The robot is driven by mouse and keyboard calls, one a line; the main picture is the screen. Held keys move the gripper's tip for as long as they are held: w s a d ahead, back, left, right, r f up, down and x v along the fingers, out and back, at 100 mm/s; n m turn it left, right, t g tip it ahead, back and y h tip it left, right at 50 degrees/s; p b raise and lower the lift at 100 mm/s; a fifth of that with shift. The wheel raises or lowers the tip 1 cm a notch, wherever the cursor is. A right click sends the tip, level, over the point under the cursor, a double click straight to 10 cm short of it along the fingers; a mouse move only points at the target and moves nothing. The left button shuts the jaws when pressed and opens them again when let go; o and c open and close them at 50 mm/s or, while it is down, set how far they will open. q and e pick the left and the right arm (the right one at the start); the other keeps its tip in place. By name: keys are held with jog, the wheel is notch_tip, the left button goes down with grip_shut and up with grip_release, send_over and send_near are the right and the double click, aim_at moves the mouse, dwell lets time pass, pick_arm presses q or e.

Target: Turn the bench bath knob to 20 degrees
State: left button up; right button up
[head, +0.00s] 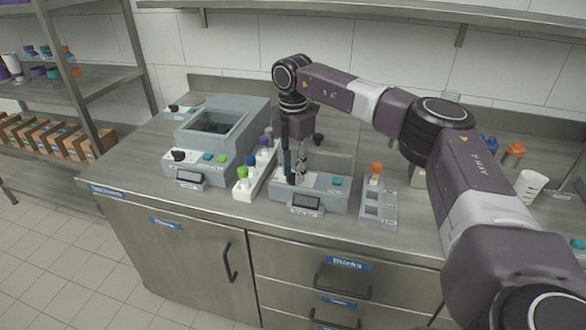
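A grey box-shaped unit (212,124) with a dark recessed window stands on the bench at the left; its front panel has a black knob (178,155), a green and a blue button and a small display. A lower grey device (325,200) with a small display (306,200) and a teal button stands right of it. The labels are too small to read, so I cannot tell which is the bench bath. My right gripper (294,178) points down over the lower device's panel and hides part of it, including any knob there. Its finger gap and contact are unclear. My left gripper is out of view.
A white rack (250,182) with colour-capped tubes stands between the two devices. A grey holder (377,206) with an orange-capped tube is right of the lower device. A white beaker (530,186) stands farther right. My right arm spans the bench's right side.

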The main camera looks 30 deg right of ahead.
grip_shut()
